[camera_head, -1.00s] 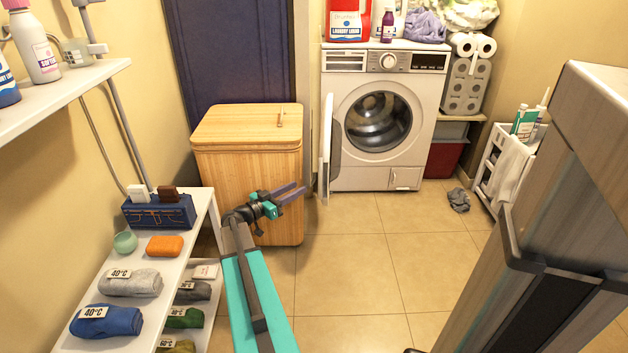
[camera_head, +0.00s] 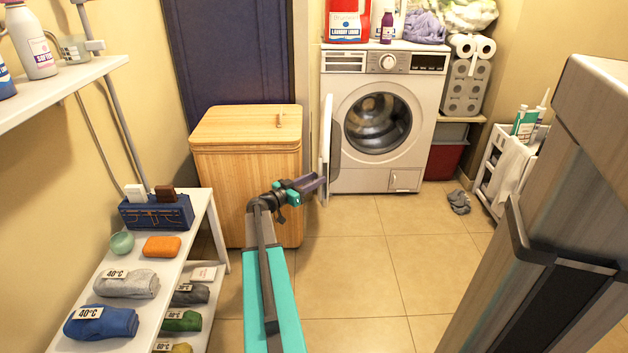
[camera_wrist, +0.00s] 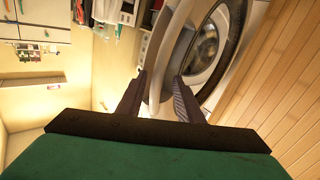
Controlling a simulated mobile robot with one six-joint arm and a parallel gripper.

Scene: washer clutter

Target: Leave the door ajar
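The white washing machine (camera_head: 408,175) stands at the back with its round drum opening uncovered. Its door (camera_head: 326,150) is swung wide open to the left and shows nearly edge-on. My gripper (camera_head: 321,183) is at the lower part of the door, its fingers pointing right. In the wrist view my gripper (camera_wrist: 160,76) has its two dark fingers apart, and what looks like the pale door edge (camera_wrist: 165,55) lies between or just beyond them. I cannot tell whether they touch it.
A wooden hamper (camera_head: 250,165) stands left of the door, close to my arm. A white shelf (camera_head: 195,225) with folded clothes is at the lower left. A white cart (camera_head: 490,165) stands at the right. A grey cloth (camera_head: 459,202) lies on the floor. The middle floor is clear.

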